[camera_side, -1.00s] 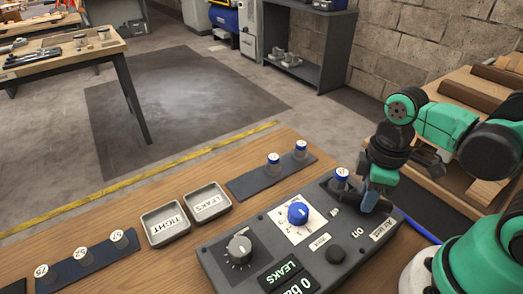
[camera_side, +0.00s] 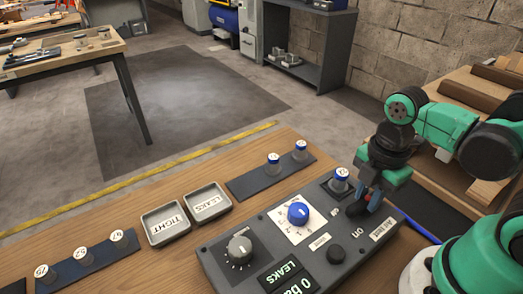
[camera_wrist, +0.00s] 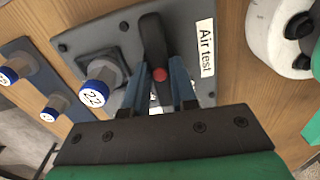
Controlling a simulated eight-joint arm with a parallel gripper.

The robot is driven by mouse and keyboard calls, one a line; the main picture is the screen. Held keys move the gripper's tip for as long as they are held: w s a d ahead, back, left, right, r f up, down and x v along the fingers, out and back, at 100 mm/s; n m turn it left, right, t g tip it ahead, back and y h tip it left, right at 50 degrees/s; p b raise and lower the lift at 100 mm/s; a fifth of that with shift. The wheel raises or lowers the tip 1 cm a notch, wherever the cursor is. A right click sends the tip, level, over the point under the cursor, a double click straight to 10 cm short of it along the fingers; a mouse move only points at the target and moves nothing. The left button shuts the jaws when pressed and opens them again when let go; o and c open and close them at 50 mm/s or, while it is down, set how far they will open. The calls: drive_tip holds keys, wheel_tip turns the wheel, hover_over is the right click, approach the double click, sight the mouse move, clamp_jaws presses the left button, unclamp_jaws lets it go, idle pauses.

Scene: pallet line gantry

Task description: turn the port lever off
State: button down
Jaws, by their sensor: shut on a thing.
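The port lever (camera_wrist: 154,38) is a dark bar with a red spot at its near end, mounted on the grey air test panel (camera_wrist: 80,42). In the wrist view my gripper (camera_wrist: 158,72) has its two blue-grey fingers on either side of the lever and is shut on it.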

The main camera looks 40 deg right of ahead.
sight(368, 199)
drive_tip(key=shift+n, duration=0.6)
drive_tip(key=c, duration=0.7)
unclamp_jaws()
drive_tip(key=shift+r, duration=0.1)
drive_tip(key=shift+r, duration=2.75)
